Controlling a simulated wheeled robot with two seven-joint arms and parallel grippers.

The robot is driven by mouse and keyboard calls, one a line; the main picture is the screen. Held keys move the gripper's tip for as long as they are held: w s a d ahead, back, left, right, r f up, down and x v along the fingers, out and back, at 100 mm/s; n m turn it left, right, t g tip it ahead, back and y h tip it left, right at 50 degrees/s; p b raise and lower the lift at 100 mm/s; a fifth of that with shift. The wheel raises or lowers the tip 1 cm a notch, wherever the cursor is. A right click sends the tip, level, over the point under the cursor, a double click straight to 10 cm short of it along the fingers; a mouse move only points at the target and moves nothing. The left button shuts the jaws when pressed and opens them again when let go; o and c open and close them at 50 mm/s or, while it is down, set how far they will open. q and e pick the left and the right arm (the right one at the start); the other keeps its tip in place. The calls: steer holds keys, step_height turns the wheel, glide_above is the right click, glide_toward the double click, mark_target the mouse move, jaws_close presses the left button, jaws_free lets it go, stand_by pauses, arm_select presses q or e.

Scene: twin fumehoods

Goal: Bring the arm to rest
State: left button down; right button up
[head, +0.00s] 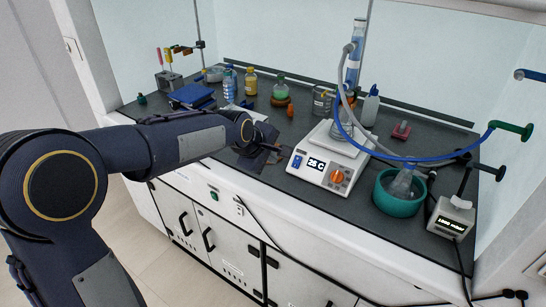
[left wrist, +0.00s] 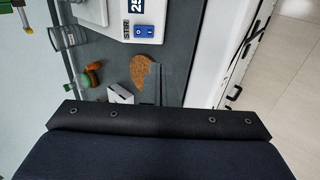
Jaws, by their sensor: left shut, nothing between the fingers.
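My left arm reaches in from the left across the front edge of the bench. My left gripper (head: 264,158) is shut with nothing in it, low over the bench just left of the hotplate stirrer (head: 322,172). In the left wrist view a dark part of my own arm fills the bottom, and the fingertips are hard to make out. A brown cork-like pad (left wrist: 138,68) lies on the bench there, close to the stirrer (left wrist: 140,27). My right gripper is in neither view.
A teal bowl (head: 398,204) and a small box with a display (head: 452,217) stand right of the stirrer. Blue tubing (head: 440,158) and glassware rise behind it. Several bottles, an orange item (head: 290,111) and a blue stack (head: 192,95) stand farther back. Floor is clear at lower left.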

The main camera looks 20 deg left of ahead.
arm_select(q)
steer(key=s+a+r+m+g+h, duration=0.1)
steer(key=s+a+m, duration=0.2)
steer(key=s, duration=0.6)
steer(key=s+a+m, duration=0.2)
steer(key=s+a, duration=0.1)
steer(key=s, duration=0.5)
steer(key=s+d+f+m, duration=0.1)
steer(key=s+f+m, duration=0.1)
steer(key=s, duration=0.6)
steer(key=s+d+f+m+g, duration=0.1)
steer(key=s+f+m, duration=0.2)
steer(key=s+m, duration=0.2)
steer(key=s, duration=0.3)
steer(key=shift+m, duration=0.3)
steer(key=shift+s, duration=0.1)
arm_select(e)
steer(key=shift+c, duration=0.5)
